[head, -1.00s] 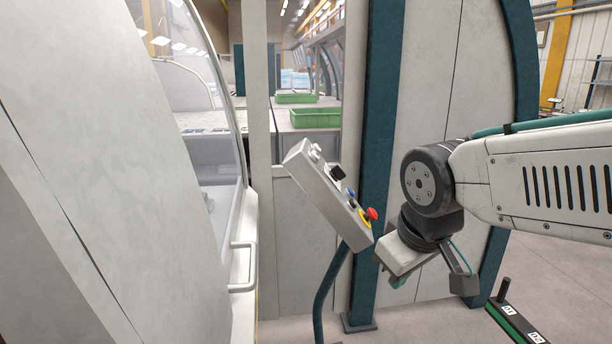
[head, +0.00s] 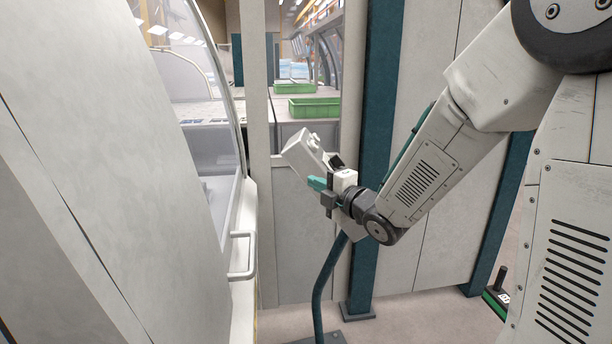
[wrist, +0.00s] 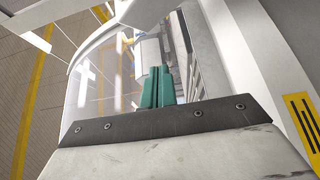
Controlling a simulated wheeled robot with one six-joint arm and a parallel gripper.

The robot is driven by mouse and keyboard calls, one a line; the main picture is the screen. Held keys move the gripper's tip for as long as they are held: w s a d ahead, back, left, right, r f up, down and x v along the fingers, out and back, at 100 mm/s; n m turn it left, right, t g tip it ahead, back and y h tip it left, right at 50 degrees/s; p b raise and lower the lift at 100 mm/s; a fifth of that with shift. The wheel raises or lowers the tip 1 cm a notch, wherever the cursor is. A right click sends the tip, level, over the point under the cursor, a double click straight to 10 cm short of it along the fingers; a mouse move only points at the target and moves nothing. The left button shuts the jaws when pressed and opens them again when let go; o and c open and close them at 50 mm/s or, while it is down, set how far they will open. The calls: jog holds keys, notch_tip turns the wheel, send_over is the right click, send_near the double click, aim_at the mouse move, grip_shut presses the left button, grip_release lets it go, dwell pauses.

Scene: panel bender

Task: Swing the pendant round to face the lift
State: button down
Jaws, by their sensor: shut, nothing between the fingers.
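The pendant (head: 302,157) is a slim pale grey control box, tilted on a curved teal post (head: 323,285). Its upper end shows in the head view; my gripper and wrist hide most of its lower half and its buttons. My gripper (head: 316,184) has teal fingers that point left and overlap the pendant's middle in the picture. I cannot tell whether they touch it. In the wrist view the fingers (wrist: 158,86) are together with nothing between them. I cannot make out the lift for certain in either view.
A large pale machine panel with a handle (head: 243,256) stands close on the left. A teal upright (head: 371,130) and pale panels stand behind the pendant. Green bins (head: 314,108) sit on a bench at the back. Floor shows around the post's foot.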

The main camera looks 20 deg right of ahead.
aim_at(296, 167)
jog(key=x, duration=0.3)
jog(key=d+x, duration=0.1)
jog(key=x, duration=0.3)
jog(key=d+x, duration=0.1)
jog(key=x, duration=0.3)
jog(key=shift+w, duration=0.55)
jog(key=shift+w+d, duration=0.2)
jog(key=shift+w, duration=0.25)
